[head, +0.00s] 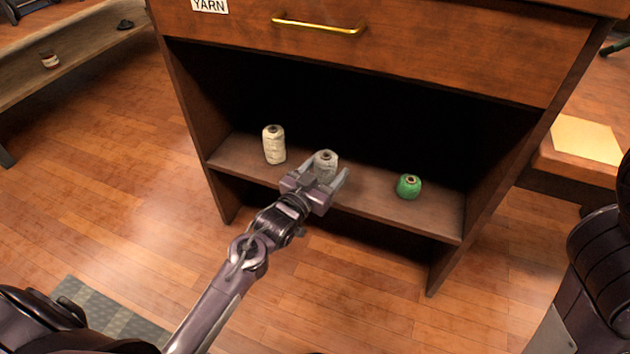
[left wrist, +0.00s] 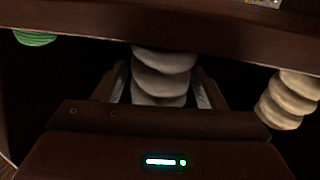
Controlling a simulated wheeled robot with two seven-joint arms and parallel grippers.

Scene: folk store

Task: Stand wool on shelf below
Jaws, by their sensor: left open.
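A grey-white wool spool (head: 326,163) stands upright on the shelf (head: 365,196) below the drawer marked YARN. My left gripper (head: 325,180) is open at this spool, with a finger on either side of it. In the left wrist view the same spool (left wrist: 162,75) shows between the two fingers (left wrist: 160,90). Its lower part is hidden by the gripper in the head view. My right gripper is not in view.
The drawer (head: 400,45) with a brass handle is shut above the shelf. The cabinet's side walls bound the shelf. A low wooden bench (head: 585,155) is at the right, and another shelf unit (head: 60,55) is at the upper left. The shelf between spool and green ball is clear.

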